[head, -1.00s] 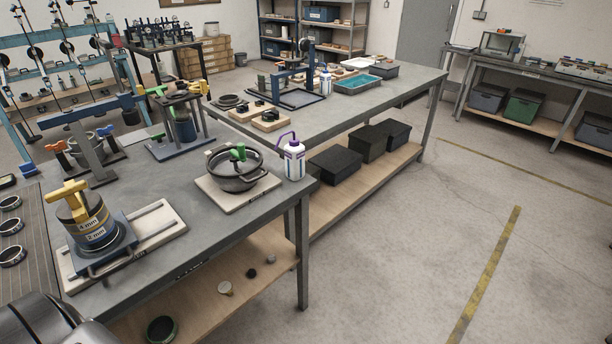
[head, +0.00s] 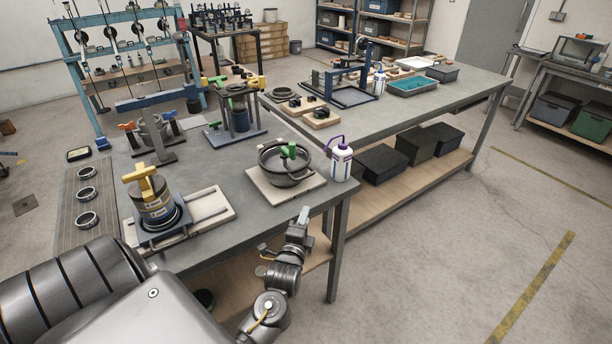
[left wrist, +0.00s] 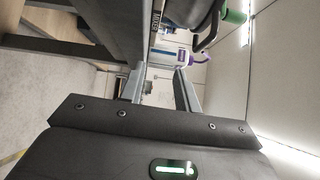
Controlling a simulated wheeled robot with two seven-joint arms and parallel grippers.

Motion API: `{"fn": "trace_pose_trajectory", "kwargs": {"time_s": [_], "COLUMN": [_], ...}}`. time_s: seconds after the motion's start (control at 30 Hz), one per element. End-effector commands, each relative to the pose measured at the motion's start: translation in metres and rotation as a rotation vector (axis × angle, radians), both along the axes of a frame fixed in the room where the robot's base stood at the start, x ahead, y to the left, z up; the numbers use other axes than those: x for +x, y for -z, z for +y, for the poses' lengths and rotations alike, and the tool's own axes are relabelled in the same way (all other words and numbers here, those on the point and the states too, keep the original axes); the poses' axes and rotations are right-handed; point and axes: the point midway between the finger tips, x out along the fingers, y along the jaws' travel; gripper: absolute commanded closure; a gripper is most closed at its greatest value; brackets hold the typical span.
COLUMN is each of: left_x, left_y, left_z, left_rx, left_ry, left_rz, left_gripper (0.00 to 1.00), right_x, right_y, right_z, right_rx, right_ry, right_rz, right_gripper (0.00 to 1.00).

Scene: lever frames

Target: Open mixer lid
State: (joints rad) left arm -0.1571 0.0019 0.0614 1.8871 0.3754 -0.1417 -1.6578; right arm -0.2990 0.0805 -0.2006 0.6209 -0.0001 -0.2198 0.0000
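A dark round pot (head: 283,178) with a green handle (head: 289,149) on top sits on a pale board on the grey bench; I take it for the mixer. Its lid looks in place, but I cannot tell this clearly. In the left wrist view part of the pot (left wrist: 190,14) and a green part (left wrist: 236,15) show at the top edge. My left gripper (head: 303,214) is below and just right of the pot in the head view, near the bench's front edge, apart from the pot. In the left wrist view its two fingers (left wrist: 160,88) stand apart with nothing between them.
A white bottle with a purple cap (head: 341,164) stands right of the pot. A yellow-handled canister (head: 154,204) on a stand is to the left. A blue-framed device (head: 237,112) stands behind. Open floor lies to the right.

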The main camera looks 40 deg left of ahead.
Motion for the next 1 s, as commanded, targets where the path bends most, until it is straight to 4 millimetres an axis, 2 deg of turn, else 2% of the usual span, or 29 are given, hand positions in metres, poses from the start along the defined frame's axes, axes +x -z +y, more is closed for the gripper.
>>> {"fn": "trace_pose_trajectory", "kwargs": {"time_s": [0.03, 0.1, 0.2, 0.33, 0.47, 0.8, 1.0], "left_x": [-0.002, -0.005, -0.007, -0.007, 0.003, 0.057, 0.079], "left_y": [-0.026, -0.046, -0.059, -0.061, -0.064, -0.071, -0.073], "left_z": [0.005, 0.011, 0.015, 0.016, 0.021, 0.049, 0.061], "left_rx": [0.044, 0.09, 0.124, 0.131, 0.131, 0.128, 0.129], "left_ry": [-0.021, -0.043, -0.06, -0.062, -0.062, -0.06, -0.061], "left_rz": [-0.028, -0.049, -0.06, -0.061, -0.062, -0.06, -0.061], "left_gripper": [0.68, 0.68, 0.68, 0.68, 0.68, 0.68, 0.68], "right_x": [0.0, -0.001, -0.001, -0.001, -0.001, -0.002, -0.002], "right_y": [-0.003, -0.004, -0.004, -0.004, -0.007, -0.019, -0.023], "right_z": [-0.001, -0.001, -0.002, -0.002, -0.002, -0.001, 0.001], "right_rx": [-0.001, -0.002, -0.002, -0.003, -0.003, -0.002, 0.001], "right_ry": [0.0, 0.0, -0.001, 0.0, 0.0, 0.001, 0.002], "right_rz": [0.001, 0.001, 0.002, 0.003, 0.003, 0.003, 0.003], "right_gripper": [0.64, 0.64, 0.64, 0.64, 0.64, 0.64, 0.64]}}
